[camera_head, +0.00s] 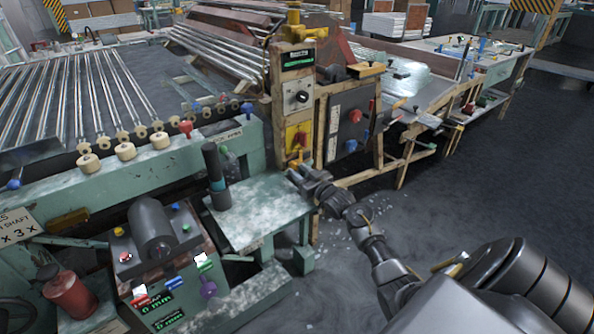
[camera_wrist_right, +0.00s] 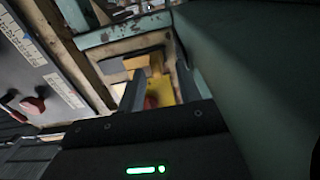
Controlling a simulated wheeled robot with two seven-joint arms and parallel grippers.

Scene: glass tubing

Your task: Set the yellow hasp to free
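A yellow plate (camera_head: 297,137) with a red part on it sits low on the front of the upright control post. An orange-yellow piece (camera_head: 295,163) sticks out just below it. I cannot tell for sure which of these is the hasp. In the right wrist view the yellow part (camera_wrist_right: 162,88) shows ahead, with the red part (camera_wrist_right: 151,102) partly hidden behind a finger. My right gripper (camera_head: 294,177) is at the post, just below the yellow plate. Its fingers (camera_wrist_right: 160,90) are apart, one on each side of the yellow part; contact cannot be told. My left gripper is out of view.
The control post (camera_head: 298,93) carries a green display and a black dial above the plate. A grey panel (camera_head: 349,125) with red and blue knobs stands to its right. A pale green table (camera_head: 258,210) stands close on the left. Open floor (camera_head: 480,190) lies to the right.

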